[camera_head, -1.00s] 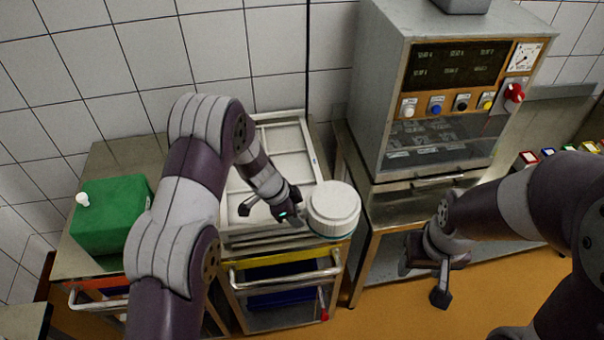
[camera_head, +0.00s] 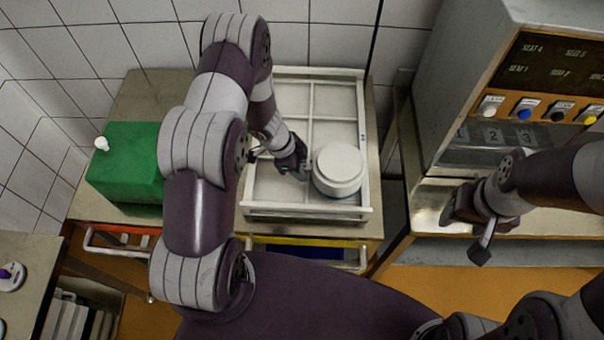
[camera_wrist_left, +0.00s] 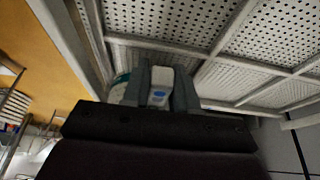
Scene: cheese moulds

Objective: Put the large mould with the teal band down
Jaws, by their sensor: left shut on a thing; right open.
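The large white mould (camera_head: 338,168) with a teal band low on its side is at the front right compartment of the white divided tray (camera_head: 364,125). My left gripper (camera_head: 308,168) is shut on the mould from its left side. In the left wrist view the mould (camera_wrist_left: 122,90) shows partly, with a pale tab with a blue mark (camera_wrist_left: 160,90) between the fingers. The mould looks upright; I cannot tell whether its base touches the tray floor. My right gripper (camera_head: 467,222) is open and empty, in front of the machine at the right.
A green container (camera_head: 125,165) with a white cap stands left of the tray. The grey machine (camera_head: 520,110) with seat labels and coloured buttons stands to the right. The tray's rear compartments (camera_head: 335,100) are empty. A side table (camera_head: 28,262) is at lower left.

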